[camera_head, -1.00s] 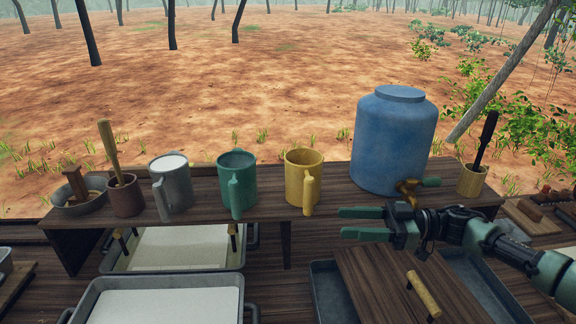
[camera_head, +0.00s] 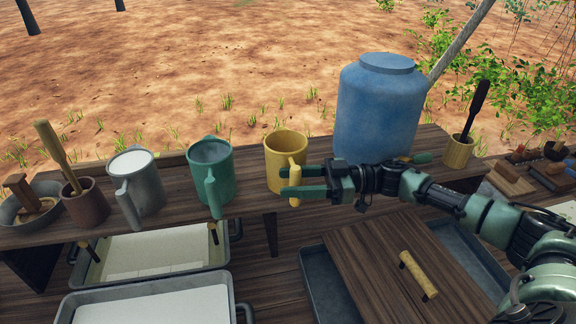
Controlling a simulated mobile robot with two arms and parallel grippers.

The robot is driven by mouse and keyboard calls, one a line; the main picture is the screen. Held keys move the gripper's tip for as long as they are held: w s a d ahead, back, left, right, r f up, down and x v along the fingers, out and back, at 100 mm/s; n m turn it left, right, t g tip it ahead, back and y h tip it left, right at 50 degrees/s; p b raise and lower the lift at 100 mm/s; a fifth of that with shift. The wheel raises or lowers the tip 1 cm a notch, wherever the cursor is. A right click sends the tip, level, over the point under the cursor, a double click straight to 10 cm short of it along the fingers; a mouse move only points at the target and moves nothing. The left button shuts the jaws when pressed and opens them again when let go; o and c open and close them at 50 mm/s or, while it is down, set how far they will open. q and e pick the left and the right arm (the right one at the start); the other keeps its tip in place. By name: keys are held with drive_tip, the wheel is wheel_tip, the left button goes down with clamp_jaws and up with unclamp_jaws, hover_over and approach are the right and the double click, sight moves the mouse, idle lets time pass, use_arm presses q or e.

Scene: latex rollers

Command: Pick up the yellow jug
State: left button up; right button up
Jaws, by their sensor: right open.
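The yellow jug (camera_head: 283,147) stands upright on the raised wooden shelf, between a green jug (camera_head: 210,160) and the blue barrel. Its handle (camera_head: 295,184) faces toward me. My right gripper (camera_head: 284,182) comes in from the right with its two green fingers pointing left. It is open, and its fingertips are at the jug's handle, one above the other in the picture. The lower finger overlaps the lower handle; I cannot tell whether it touches. My left gripper is not in view.
A large blue barrel (camera_head: 378,108) with a tap stands right of the jug, behind my right arm. A grey jug (camera_head: 148,190) of white liquid stands left of the green one. Trays of white liquid (camera_head: 150,308) and a wooden board (camera_head: 375,268) lie below the shelf.

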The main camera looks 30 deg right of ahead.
drive_tip(key=shift+x, duration=1.25)
clamp_jaws()
drive_tip(key=shift+r, duration=0.1)
idle(0.3)
